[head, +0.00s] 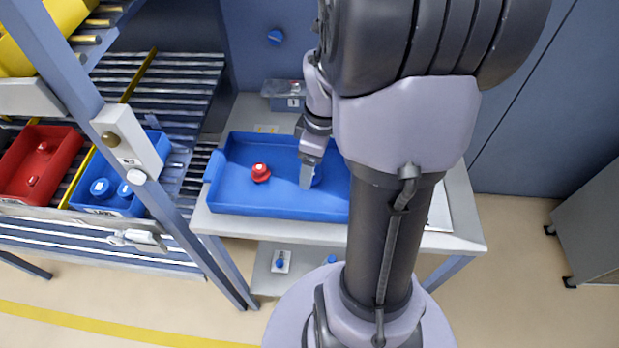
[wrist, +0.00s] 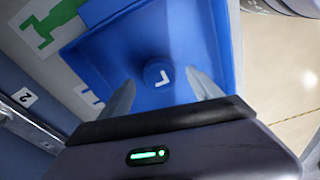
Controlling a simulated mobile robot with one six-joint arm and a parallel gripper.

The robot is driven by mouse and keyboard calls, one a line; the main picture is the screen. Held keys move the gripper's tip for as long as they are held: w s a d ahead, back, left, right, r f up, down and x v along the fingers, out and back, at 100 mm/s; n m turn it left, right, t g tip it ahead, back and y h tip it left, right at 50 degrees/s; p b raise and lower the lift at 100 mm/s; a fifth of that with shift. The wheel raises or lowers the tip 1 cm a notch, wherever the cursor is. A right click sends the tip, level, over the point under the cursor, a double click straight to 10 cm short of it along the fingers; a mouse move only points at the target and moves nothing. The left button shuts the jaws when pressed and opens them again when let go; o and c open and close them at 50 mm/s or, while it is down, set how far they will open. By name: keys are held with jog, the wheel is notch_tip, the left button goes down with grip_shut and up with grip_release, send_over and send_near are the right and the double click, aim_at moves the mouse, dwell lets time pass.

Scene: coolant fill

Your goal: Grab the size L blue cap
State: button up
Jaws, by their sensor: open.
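The blue cap (wrist: 158,74) marked with a white L lies in the blue tray (wrist: 215,40). In the wrist view it sits between and just beyond the two fingertips of my gripper (wrist: 164,88). My gripper is open, with nothing held. In the head view my gripper (head: 308,178) reaches down into the blue tray (head: 235,190), and the blue cap (head: 317,176) shows only in part behind a finger. Whether a finger touches the cap I cannot tell.
A red cap (head: 260,172) lies in the tray to the left of my gripper. A small bin (head: 283,92) labelled 1 stands behind the tray. At left, a rack holds a red bin (head: 60,165) and a blue bin (head: 145,170) with caps. A rack post (head: 150,150) stands left of the table.

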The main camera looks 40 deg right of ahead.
notch_tip(320, 180, down, 3)
jog(key=shift+w+f+b, duration=0.1)
jog(key=shift+w+b, duration=0.05)
jog(key=shift+b, duration=0.3)
jog(key=shift+r, duration=0.25)
jog(key=shift+c, duration=0.4)
jog(key=c, duration=1.3)
